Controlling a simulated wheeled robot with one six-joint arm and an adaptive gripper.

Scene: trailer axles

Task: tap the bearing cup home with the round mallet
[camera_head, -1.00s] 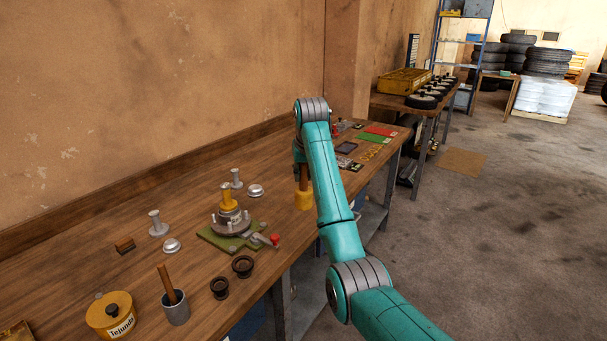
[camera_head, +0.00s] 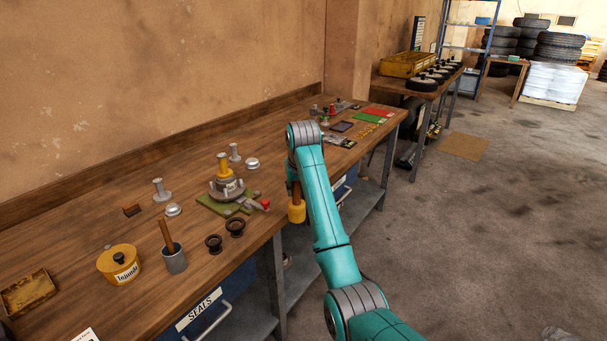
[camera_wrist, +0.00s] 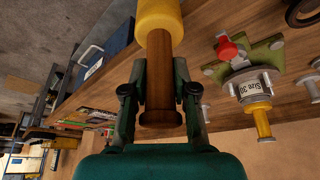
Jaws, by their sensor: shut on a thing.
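My gripper (camera_wrist: 160,95) is shut on the wooden handle of the round mallet (camera_wrist: 162,50); the yellow mallet head (camera_wrist: 158,14) points away from the wrist. In the head view the mallet's yellow head (camera_head: 296,211) hangs below the wrist at the bench's front edge, and the arm hides most of the jaws. The hub (camera_head: 226,187) sits on a green fixture (camera_head: 213,205) with a red knob. I cannot make out the bearing cup itself.
Two dark rings (camera_head: 214,243) lie in front of the fixture. A grey cup (camera_head: 175,259) with a wooden-handled tool and a yellow tin (camera_head: 119,263) stand left. Grey drivers (camera_head: 161,190) stand behind. Parts and mats (camera_head: 374,114) lie at the far end.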

